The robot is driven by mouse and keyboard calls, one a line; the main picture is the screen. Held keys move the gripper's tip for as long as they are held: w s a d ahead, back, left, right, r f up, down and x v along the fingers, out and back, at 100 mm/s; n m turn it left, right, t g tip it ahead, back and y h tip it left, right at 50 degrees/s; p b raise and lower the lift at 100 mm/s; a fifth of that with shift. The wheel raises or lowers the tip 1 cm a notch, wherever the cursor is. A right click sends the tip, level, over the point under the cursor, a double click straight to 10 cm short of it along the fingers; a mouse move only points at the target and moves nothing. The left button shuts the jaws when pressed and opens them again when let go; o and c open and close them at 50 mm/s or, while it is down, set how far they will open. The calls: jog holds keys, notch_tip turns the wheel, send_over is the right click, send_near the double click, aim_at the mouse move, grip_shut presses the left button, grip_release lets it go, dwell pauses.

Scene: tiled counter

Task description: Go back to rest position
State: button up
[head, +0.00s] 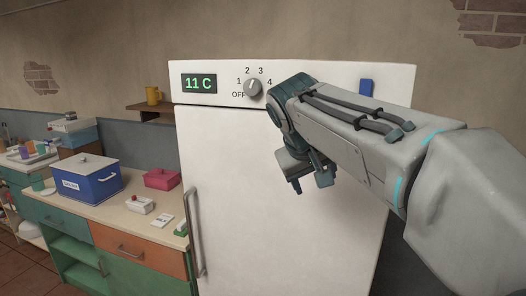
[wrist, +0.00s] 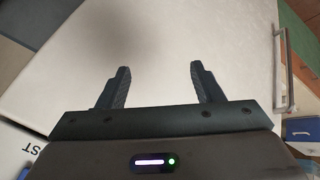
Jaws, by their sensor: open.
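My gripper (head: 311,183) hangs from my arm in front of the white fridge (head: 235,150) in the head view. In the wrist view my gripper (wrist: 157,86) has its two dark fingers well apart, with nothing between them. The fridge door (wrist: 180,40) fills most of the view beyond them. The fridge's control knob (head: 253,87) has its dial marked OFF and 1 to 4, and the display (head: 199,83) reads 11 C. My arm covers part of the fridge's right side.
The fridge handle (head: 194,232) runs down the door's left edge. Left of it, a counter (head: 118,208) holds a blue box (head: 92,186), a red container (head: 162,179) and small items. A shelf (head: 152,114) with a yellow mug (head: 153,95) is on the wall. A blue piece (head: 366,88) is at the panel's right.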

jog(key=s+d+f+m+g+y, duration=0.1)
jog(key=s+d+f, duration=0.1)
jog(key=s+f, duration=0.8)
jog(key=s+d+f+m+g+y, duration=0.1)
jog(key=s+d+f+y, duration=0.1)
jog(key=s+f, duration=0.8)
jog(key=shift+d+f+m+g, duration=0.3)
jog(key=shift+f+m, duration=0.1)
jog(key=shift+f, duration=0.15)
jog(key=shift+s, duration=0.1)
